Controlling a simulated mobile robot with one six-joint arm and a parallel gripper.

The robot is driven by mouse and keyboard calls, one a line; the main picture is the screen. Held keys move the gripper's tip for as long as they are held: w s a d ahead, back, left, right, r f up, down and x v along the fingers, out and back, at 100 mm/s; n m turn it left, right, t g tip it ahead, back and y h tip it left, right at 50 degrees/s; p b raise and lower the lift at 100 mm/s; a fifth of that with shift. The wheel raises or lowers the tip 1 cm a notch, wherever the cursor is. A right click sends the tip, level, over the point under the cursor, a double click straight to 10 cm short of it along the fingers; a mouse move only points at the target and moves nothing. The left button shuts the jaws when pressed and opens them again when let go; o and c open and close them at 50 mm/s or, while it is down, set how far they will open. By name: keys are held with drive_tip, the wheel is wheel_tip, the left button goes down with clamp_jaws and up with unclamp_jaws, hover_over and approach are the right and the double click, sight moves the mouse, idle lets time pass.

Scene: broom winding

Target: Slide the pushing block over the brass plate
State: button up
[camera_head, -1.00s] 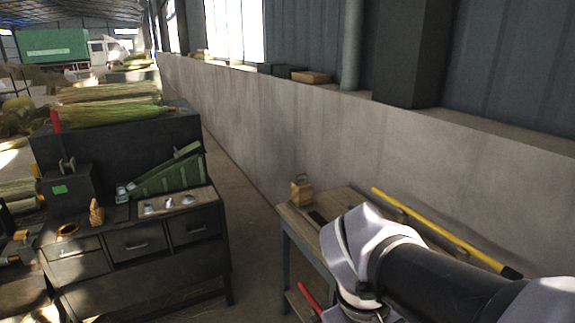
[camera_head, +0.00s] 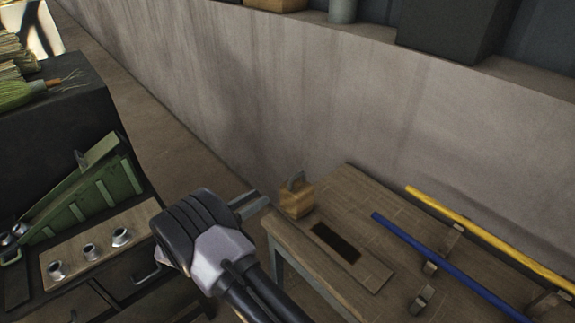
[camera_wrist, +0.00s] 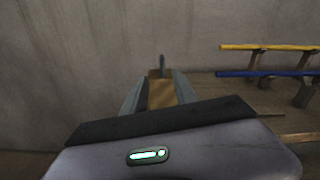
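The pushing block (camera_head: 297,201), a tan wooden block with a thin grey upright piece on top, stands at the near-left corner of the small wooden table. A dark rectangle (camera_head: 336,243) lies in a flat wooden board to its right; I see no clearly brass-coloured surface. My gripper (camera_head: 258,201) is open and empty just left of the block, its fingers pointing at it. In the wrist view the block (camera_wrist: 161,93) shows centred between the two spread fingers (camera_wrist: 160,82), seemingly just beyond their tips. Its lower part is hidden by my gripper body.
A blue rod (camera_head: 440,262) and a yellow rod (camera_head: 490,238) rest on wooden supports at the table's (camera_head: 365,190) right. A concrete wall (camera_head: 300,100) rises close behind. A dark cabinet with a green rack (camera_head: 100,195) and metal cups (camera_head: 90,251) stands left.

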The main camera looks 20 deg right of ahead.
sight(297, 175)
drive_tip(key=b+x, duration=0.1)
drive_tip(key=x, duration=0.7)
drive_tip(key=b+x, duration=0.2)
drive_tip(key=x, duration=0.5)
drive_tip(key=shift+s+d+r, duration=0.1)
drive_tip(key=shift+d, duration=0.35)
drive_tip(key=shift+c, duration=0.4)
clamp_jaws()
